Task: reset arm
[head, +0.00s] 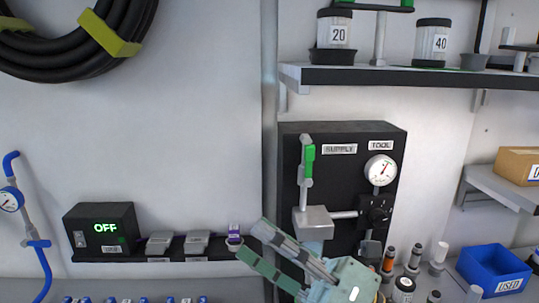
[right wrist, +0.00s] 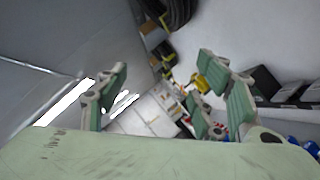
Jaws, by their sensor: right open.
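My right gripper (head: 250,241) shows at the lower middle of the head view, its fingers pointing up and left. The fingers are spread apart, with nothing seen held between them. In the right wrist view the green-padded fingers (right wrist: 160,70) are also wide apart, with only distant room behind them. The gripper is in front of the lower left of the black supply and tool panel (head: 345,140). Its tips appear close to a small purple-topped item (head: 234,230) on the narrow ledge; I cannot tell if they touch. My left gripper is not in view.
A blue USED bin (head: 493,270) and several small cylinders stand at the lower right. A shelf (head: 400,78) with jars 20 and 40 is above. The wall at upper left-centre is clear.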

